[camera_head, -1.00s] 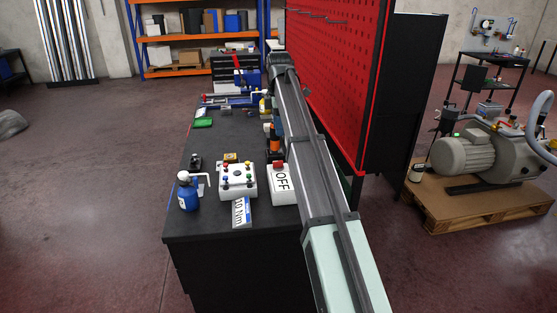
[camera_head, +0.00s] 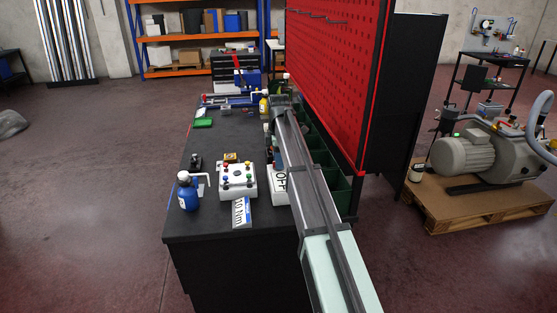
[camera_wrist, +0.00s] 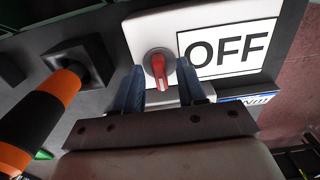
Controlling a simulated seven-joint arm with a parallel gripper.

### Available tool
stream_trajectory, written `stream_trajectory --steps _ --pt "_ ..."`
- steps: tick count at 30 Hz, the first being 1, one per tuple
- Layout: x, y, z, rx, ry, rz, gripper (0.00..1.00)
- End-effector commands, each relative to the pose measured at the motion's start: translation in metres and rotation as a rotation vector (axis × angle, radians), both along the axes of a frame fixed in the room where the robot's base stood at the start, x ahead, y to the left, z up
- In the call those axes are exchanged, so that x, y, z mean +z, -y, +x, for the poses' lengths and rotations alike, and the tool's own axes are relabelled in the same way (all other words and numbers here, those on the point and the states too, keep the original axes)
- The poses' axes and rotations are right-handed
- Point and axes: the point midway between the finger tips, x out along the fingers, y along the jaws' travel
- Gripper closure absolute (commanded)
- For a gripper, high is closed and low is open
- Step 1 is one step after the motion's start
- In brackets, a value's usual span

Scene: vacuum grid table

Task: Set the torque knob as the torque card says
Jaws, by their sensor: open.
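A red knob (camera_wrist: 159,66) sits on a white box (camera_wrist: 150,30) labelled OFF in the wrist view. My gripper (camera_wrist: 160,72) is open, with one blue-grey finger on each side of the knob; I cannot tell whether they touch it. In the head view the OFF box (camera_head: 281,196) is partly hidden by my arm, and the gripper is hidden. The torque card (camera_head: 241,213), which seems to read 10 Nm, lies at the table's near end. Its blue-striped edge also shows in the wrist view (camera_wrist: 250,99).
An orange and black handle (camera_wrist: 42,117) on a dark base stands close left of the gripper. A white box with coloured buttons (camera_head: 237,178) and a blue bottle (camera_head: 187,193) stand left of the OFF box. A red pegboard (camera_head: 335,80) rises at the right. The table's left middle is clear.

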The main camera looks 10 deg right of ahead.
Motion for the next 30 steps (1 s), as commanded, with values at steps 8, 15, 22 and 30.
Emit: stream_trajectory --steps 8,15,22,30 --pt "-0.0026 0.0000 0.0002 0.000 0.001 0.000 0.60" --pt "-0.0025 0.0000 0.0001 0.000 0.000 0.000 0.77" --pt "-0.0025 0.0000 0.0001 0.000 0.000 0.000 0.99" --pt "-0.0024 0.0000 0.0001 -0.002 0.000 0.000 1.00"
